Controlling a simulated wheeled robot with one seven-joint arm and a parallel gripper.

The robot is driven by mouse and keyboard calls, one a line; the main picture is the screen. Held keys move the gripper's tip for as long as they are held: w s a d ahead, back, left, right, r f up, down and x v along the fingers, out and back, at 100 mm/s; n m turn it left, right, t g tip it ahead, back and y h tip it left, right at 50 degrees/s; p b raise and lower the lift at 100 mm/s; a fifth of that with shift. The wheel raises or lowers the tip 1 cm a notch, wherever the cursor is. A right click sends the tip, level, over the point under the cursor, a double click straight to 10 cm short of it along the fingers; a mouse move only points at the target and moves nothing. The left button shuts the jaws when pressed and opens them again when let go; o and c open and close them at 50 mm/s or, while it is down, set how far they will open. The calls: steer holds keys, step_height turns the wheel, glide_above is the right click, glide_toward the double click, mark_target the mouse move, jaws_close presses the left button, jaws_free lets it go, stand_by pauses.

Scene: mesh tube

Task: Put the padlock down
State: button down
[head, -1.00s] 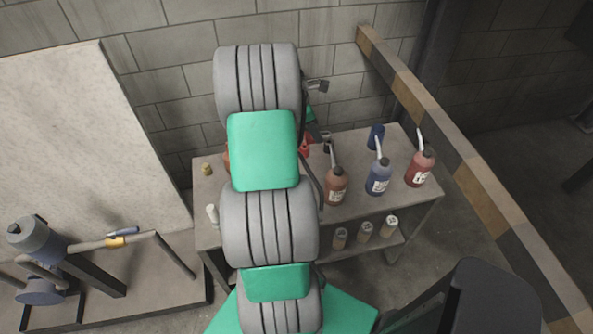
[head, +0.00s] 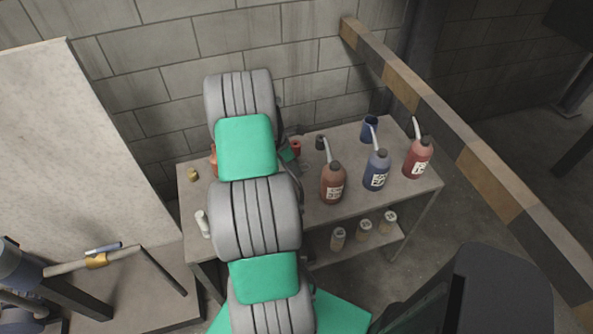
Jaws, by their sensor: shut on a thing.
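My arm stretches out over the workbench (head: 315,227) and covers much of its left half. My gripper (head: 292,161) shows only as a small green and dark part at the arm's right edge, low over the bench's back half. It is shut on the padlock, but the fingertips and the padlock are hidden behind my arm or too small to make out. I cannot tell whether the padlock touches the bench top.
A brown-red bottle (head: 333,184), a blue bottle (head: 376,172) and a red bottle (head: 417,160) stand right of my gripper. Behind are a blue cup (head: 370,130), a dark can (head: 320,143) and a red item (head: 296,147). A brass cylinder (head: 193,175) and white bottle (head: 202,223) stand left.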

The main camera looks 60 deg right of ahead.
steer(key=shift+f, duration=1.35)
steer(key=shift+f, duration=0.1)
steer(key=c, duration=0.9)
jaws_free()
